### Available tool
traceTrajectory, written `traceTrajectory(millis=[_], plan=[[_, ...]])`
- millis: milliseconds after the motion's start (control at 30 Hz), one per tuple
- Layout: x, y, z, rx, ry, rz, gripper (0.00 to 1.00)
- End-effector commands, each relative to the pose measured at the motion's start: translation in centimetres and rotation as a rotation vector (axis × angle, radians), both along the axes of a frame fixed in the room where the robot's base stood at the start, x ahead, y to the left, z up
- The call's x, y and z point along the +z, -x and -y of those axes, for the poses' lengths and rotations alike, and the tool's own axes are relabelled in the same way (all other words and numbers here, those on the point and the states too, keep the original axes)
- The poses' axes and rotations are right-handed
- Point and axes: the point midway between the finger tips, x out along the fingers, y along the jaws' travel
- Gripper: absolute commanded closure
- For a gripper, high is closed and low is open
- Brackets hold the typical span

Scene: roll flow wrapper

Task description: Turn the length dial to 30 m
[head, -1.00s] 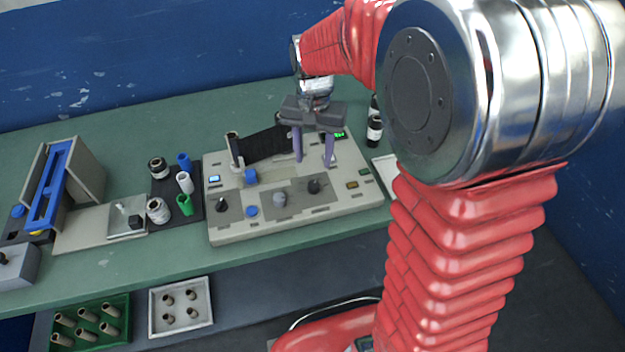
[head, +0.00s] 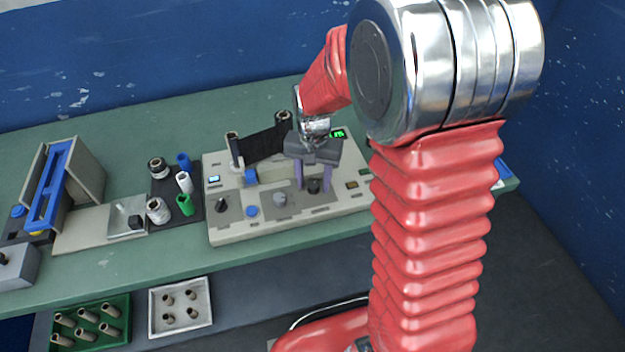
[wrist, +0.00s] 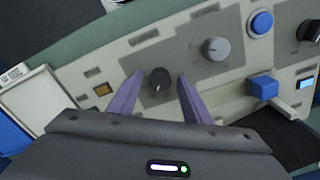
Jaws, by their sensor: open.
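The wrapper's control panel (head: 235,232) is a beige sloped box on the green bench. It carries three knobs: a black one at the left (head: 222,205), a grey one in the middle (head: 280,198) and a black one at the right (head: 313,187). I cannot read which is the length dial or its scale. My gripper (head: 313,180) is open, pointing down, with its purple fingers on either side of the right black knob. The wrist view shows this knob (wrist: 160,79) between the fingertips with gaps on both sides, and the grey knob (wrist: 215,48) beside them.
A blue push button (head: 251,211) sits between the left and grey knobs. A blue block (head: 250,177) and a black film web (head: 262,144) are behind. Coloured tubes (head: 185,182) stand left of the panel.

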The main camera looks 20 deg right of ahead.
Motion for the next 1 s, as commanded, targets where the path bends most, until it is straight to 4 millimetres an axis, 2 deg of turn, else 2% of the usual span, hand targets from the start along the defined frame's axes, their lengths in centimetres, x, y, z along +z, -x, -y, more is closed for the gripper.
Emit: traceTrajectory(millis=[67,600,633,1000], plan=[[0.02,-0.01,0.0,0.0,0.0,0.0,0.58],[0.06,-0.02,-0.02,0.0,0.0,0.0,0.96],[0.06,-0.02,-0.44,0.002,0.0,0.0,0.97],[0.07,-0.04,-0.11,0.052,-0.002,0.001,0.97]])
